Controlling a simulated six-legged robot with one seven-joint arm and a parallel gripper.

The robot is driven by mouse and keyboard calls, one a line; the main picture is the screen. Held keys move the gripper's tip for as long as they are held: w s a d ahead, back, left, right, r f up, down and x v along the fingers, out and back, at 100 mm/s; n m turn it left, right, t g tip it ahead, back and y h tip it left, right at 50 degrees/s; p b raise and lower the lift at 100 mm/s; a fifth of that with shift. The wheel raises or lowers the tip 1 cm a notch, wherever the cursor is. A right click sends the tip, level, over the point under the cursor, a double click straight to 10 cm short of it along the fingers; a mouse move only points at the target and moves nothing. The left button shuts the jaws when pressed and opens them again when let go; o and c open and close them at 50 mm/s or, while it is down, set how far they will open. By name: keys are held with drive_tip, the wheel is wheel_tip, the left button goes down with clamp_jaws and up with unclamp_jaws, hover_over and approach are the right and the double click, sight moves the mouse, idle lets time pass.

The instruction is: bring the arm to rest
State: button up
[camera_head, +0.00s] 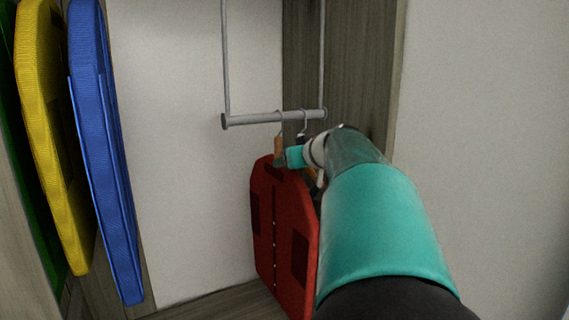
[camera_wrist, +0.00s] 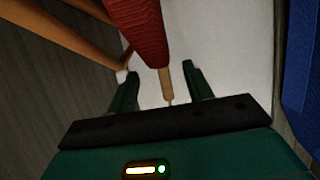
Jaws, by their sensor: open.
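In the head view a red garment (camera_head: 278,225) hangs from a rail (camera_head: 275,118) on a hanger with a wooden top (camera_head: 278,148). My arm reaches in from the lower right, its end close to the top of the garment. In the wrist view my gripper (camera_wrist: 159,72) is open, its two dark green fingers spread apart. The wooden hanger piece (camera_wrist: 167,84) below the red garment (camera_wrist: 138,28) shows between the fingers, with a gap on each side. Whether it is at the same depth as the fingertips I cannot tell.
A second hook hangs on the rail, its hanger partly hidden by my arm. Blue (camera_head: 103,150) and yellow (camera_head: 50,130) garments hang at the left; blue also shows at the wrist view's right edge (camera_wrist: 300,60). Wooden bars (camera_wrist: 62,26) cross its upper left. A pale wall stands right.

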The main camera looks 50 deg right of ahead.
drive_tip(key=v, duration=0.9)
drive_tip(key=w+a+f+n+g+y, duration=0.1)
drive_tip(key=a+f+y, duration=0.1)
drive_tip(key=a+f, duration=0.35)
drive_tip(key=w+a+f+g+y, duration=0.1)
drive_tip(key=a+f, duration=0.1)
drive_tip(key=a, duration=0.7)
drive_tip(key=w+a+f+n+g+y, duration=0.1)
drive_tip(key=a+f+y, duration=0.1)
drive_tip(key=a+f, duration=0.35)
drive_tip(key=s+a+f+g, duration=0.2)
drive_tip(key=s+a+f, duration=0.3)
drive_tip(key=a+f, duration=0.2)
drive_tip(key=s+a+f+n+g, duration=0.1)
drive_tip(key=s+a+f, duration=0.4)
drive_tip(key=a, duration=0.6)
drive_tip(key=shift+f+n+g+h, duration=0.3)
drive_tip(key=shift+f+g+h, duration=0.1)
drive_tip(key=shift+f+g, duration=0.4)
